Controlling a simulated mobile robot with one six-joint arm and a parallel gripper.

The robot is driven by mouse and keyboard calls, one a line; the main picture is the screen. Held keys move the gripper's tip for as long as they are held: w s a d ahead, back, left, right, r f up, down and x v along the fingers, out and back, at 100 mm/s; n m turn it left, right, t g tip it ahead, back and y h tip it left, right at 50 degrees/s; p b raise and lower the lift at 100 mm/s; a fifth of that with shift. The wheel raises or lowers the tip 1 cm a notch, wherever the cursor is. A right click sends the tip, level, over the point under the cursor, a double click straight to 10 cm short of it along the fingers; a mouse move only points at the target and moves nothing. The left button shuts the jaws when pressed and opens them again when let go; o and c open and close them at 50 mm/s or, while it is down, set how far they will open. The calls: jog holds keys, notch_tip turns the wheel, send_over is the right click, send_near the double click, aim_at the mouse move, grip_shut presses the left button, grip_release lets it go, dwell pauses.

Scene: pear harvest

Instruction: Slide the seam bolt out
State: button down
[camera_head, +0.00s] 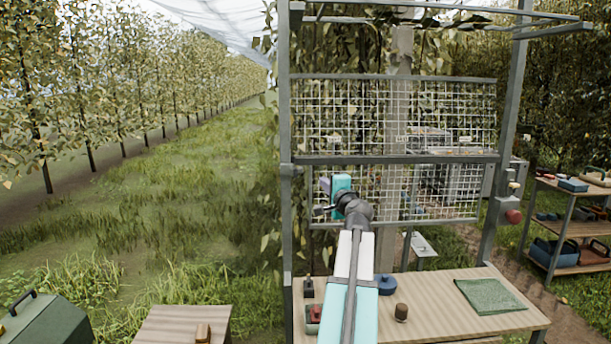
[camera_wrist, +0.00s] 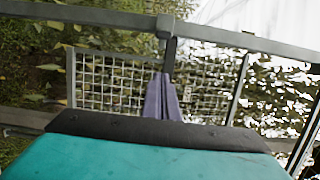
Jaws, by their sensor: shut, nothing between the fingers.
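My gripper (camera_wrist: 170,42) has lavender fingers with dark tips, closed together with nothing between them. In the wrist view the tips overlap a small grey bracket (camera_wrist: 165,22) on a grey frame bar; I cannot tell whether they touch it. In the head view the gripper (camera_head: 323,186) is in front of the lower mesh panel, near the left post (camera_head: 286,120). A crossbar (camera_head: 400,159) runs between the upper mesh panel (camera_head: 440,105) and the lower mesh panel (camera_head: 455,195). I cannot pick out the seam bolt with certainty; it may be at the bracket or hidden.
A wooden bench (camera_head: 445,318) stands below, with a green cloth (camera_head: 490,296), a brown cylinder (camera_head: 401,312) and a blue round object (camera_head: 386,284). A red knob (camera_head: 514,216) is by the right post. Shelves stand at right; open grass lies left.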

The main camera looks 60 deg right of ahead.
aim_at(300, 171)
jog(key=shift+w, duration=0.1)
jog(key=shift+w+d+p, duration=0.7)
jog(key=shift+w+p, duration=0.2)
jog(key=shift+w, duration=0.9)
jog(key=shift+w+d+p, duration=0.65)
jog(key=shift+w+p, duration=0.25)
jog(key=shift+w, duration=0.9)
jog(key=shift+w+d+p, duration=0.7)
jog(key=shift+w+p, duration=0.2)
jog(key=shift+w, duration=0.9)
jog(key=shift+f, duration=0.1)
